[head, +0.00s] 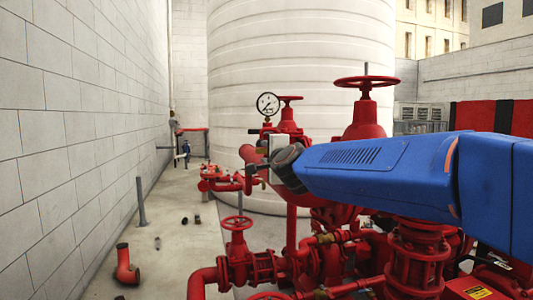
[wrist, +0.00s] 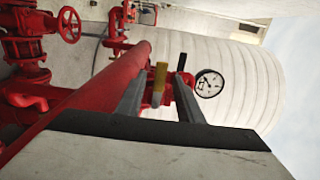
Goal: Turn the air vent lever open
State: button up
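A yellow-ended lever (wrist: 161,76) with a grey lower part shows in the wrist view, and I take it to be the air vent lever. It appears between the two grey fingers of my gripper (wrist: 167,82), nearer the left one. The fingers stand apart. I cannot tell whether either finger touches the lever or how far beyond the fingertips it lies. In the head view my gripper (head: 257,167) is small and dark beside the red pump pipework, below the pressure gauge (head: 267,104). The lever is not clear there.
The gauge also shows right of the fingers in the wrist view (wrist: 209,84). A thick red pipe (wrist: 105,88) runs close on the left. Red handwheels (head: 367,82) and valves surround my arm. A white tank (head: 300,60) stands behind.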

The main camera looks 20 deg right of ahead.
jog(key=shift+w, duration=0.45)
grip_shut()
